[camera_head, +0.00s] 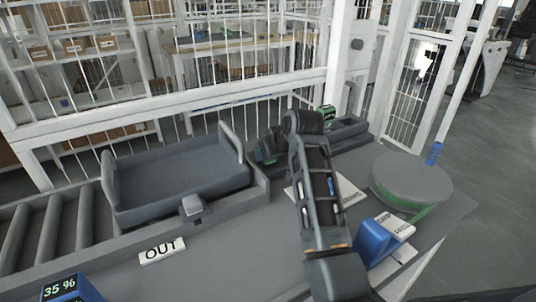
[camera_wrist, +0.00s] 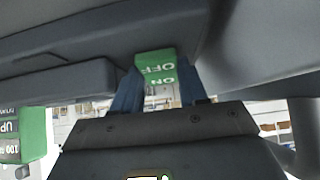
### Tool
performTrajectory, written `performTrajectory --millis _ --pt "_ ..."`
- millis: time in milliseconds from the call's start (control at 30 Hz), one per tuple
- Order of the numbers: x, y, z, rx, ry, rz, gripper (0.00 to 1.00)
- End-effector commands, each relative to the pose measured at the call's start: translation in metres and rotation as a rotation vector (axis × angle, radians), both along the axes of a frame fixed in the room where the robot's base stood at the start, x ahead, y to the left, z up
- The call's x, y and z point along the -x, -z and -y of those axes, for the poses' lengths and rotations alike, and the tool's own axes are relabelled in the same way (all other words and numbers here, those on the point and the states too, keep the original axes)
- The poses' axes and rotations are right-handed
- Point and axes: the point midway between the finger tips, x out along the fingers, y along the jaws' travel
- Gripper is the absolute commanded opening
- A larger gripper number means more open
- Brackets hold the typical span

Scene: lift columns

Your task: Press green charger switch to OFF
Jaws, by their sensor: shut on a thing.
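In the wrist view, the green switch block (camera_wrist: 156,64) with OFF and ON lettering, upside down, sits between the two blue fingers of my gripper (camera_wrist: 158,80). The fingers are shut on it, one on each side. The block meets a grey housing (camera_wrist: 70,65) above. In the head view, my arm reaches away from the near side and bends at the far end; my fingers and the switch are hidden there.
A green box (camera_wrist: 32,135) with a 100 and UP readout is at the left in the wrist view. In the head view, a grey tray (camera_head: 180,185), an OUT sign (camera_head: 162,250), a round platform (camera_head: 412,182) and a blue box (camera_head: 376,240) surround my arm. White fencing (camera_head: 150,112) stands behind.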

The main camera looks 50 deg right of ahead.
Motion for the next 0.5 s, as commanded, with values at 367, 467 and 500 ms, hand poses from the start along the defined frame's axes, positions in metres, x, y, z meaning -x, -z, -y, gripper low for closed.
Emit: performTrajectory --millis 367,467,500 --pt "0.0000 -0.0004 0.0001 -0.001 0.001 -0.001 0.53" --pt "-0.0001 -0.0003 0.0000 -0.001 0.000 -0.002 0.53" --pt "0.0000 -0.0003 0.0000 -0.001 0.000 -0.002 0.53"
